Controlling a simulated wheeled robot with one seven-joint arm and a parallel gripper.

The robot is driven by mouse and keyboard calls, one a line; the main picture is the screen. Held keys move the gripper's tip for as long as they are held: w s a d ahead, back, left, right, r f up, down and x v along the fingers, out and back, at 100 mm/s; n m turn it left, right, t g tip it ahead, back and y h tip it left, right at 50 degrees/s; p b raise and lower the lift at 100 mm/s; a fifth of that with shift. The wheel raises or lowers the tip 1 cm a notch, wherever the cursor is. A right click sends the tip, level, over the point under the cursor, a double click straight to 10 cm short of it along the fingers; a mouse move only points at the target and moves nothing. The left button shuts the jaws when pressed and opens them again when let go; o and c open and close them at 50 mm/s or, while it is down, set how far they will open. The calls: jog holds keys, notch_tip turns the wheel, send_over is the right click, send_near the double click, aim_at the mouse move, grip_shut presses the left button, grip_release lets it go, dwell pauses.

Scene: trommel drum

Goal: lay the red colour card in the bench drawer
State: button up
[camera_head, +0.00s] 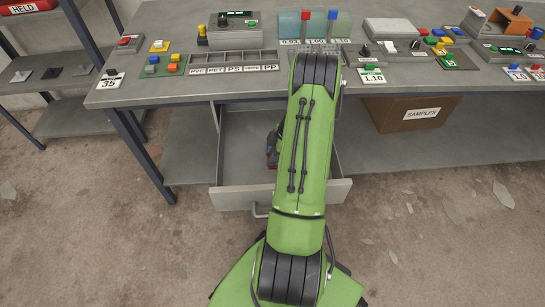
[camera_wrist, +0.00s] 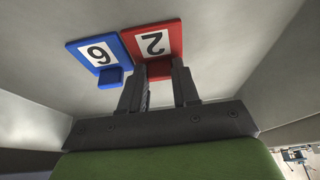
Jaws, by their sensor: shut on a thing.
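The bench drawer (camera_head: 232,199) is pulled open below the bench, and my arm reaches down over it. In the wrist view, the red card (camera_wrist: 153,38) bears an upside-down "2". My gripper (camera_wrist: 160,75) is shut on the block at its near edge. The pale drawer floor (camera_wrist: 225,35) shows behind the card; I cannot tell whether the card touches it. A blue card (camera_wrist: 92,52) with a digit and a blue block is just left of the red one, their edges meeting or overlapping in view. My arm hides much of the drawer in the head view.
The bench top (camera_head: 130,88) carries a labelled sorting tray (camera_head: 235,58), coloured blocks and small devices. A cardboard "SAMPLES" box (camera_head: 418,112) stands under the bench, right of the drawer. A shelf unit (camera_head: 60,65) stands at left. The floor before the drawer is mostly clear.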

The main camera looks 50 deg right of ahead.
jog(key=o, duration=1)
